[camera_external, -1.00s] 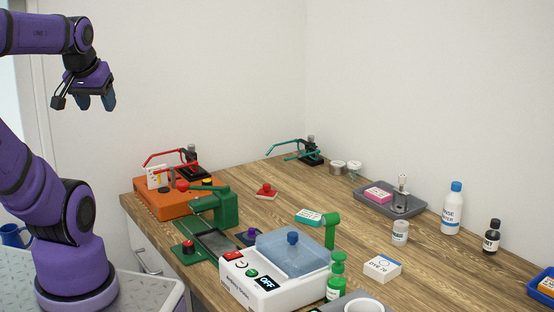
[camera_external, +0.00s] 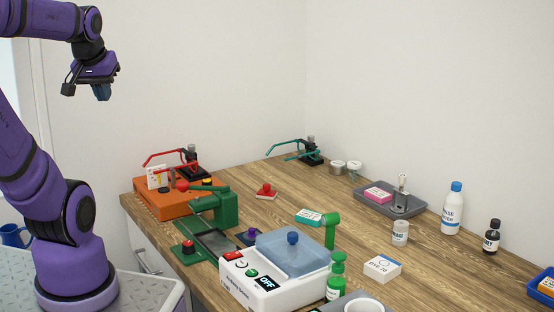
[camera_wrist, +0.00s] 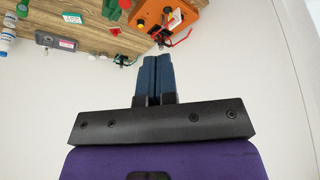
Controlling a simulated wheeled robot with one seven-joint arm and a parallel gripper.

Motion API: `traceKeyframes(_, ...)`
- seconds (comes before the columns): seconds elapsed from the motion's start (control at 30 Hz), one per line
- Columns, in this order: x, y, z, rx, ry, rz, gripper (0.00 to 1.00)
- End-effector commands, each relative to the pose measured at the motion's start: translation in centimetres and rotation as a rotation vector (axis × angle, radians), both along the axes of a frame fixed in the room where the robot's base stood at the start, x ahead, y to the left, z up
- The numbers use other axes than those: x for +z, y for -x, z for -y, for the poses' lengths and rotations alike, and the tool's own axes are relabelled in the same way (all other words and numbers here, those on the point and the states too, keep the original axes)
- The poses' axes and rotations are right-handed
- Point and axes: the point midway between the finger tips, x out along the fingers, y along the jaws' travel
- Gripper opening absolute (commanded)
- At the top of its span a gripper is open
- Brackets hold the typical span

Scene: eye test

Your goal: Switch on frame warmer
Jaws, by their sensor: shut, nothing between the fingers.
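The frame warmer carries no label I can read for certain. An orange box-shaped device (camera_external: 155,209) with a yellow part, a red knob and a white card stands at the table's back left; it also shows upside down in the wrist view (camera_wrist: 160,22). A white device (camera_external: 259,296) with a clear blue lid (camera_external: 292,257), red and green buttons and a display reading OFF (camera_external: 267,283) stands at the front. My gripper (camera_external: 103,96) is high above the left side, apart from everything. Its dark blue fingers are closed together and empty in the wrist view (camera_wrist: 151,62).
A green press-like device (camera_external: 222,207) stands between these two. Red (camera_external: 165,155) and teal (camera_external: 290,143) wire frames are at the back. A grey tray (camera_external: 406,210), bottles (camera_external: 452,209) and a white box (camera_external: 382,268) stand to the right. The air around my gripper is clear.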

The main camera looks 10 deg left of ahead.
Motion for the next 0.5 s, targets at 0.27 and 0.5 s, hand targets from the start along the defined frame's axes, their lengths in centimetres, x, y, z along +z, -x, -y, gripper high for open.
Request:
traceKeyframes(0.27,0.9,-6.5,-0.3,0.101,0.043,-0.078,0.0)
traceKeyframes(0.5,0.5,-12.3,-0.5,0.191,0.07,-0.143,0.0)
